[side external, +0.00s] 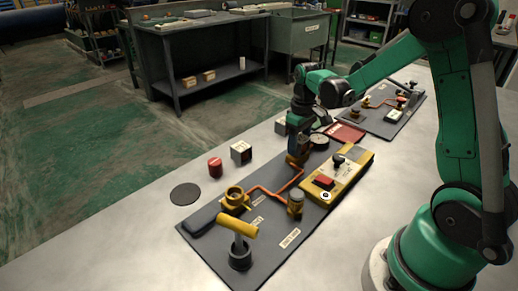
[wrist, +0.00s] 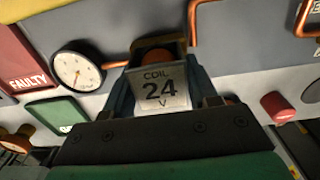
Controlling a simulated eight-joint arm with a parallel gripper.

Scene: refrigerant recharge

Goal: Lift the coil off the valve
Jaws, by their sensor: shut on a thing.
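The coil (wrist: 160,88), a block with a pale plate reading "COIL 24 V", fills the space between my fingers in the wrist view. My gripper (wrist: 162,72) is shut on it from both sides. In the side view my gripper (side external: 297,146) points down over the far part of the grey board, and its fingers hide most of the coil. A brass-coloured part, seemingly the valve (side external: 296,160), shows just below the fingertips, at the end of the copper pipe. I cannot tell whether the coil still sits around the valve's stem or is clear of it.
A round gauge (wrist: 77,70), a red "FAULTY" pad (wrist: 25,75) and a green pad (wrist: 55,113) lie close by. A yellow box (side external: 337,180) stands right of the gripper. A labelled cube (side external: 241,151) and red cylinder (side external: 215,167) stand left.

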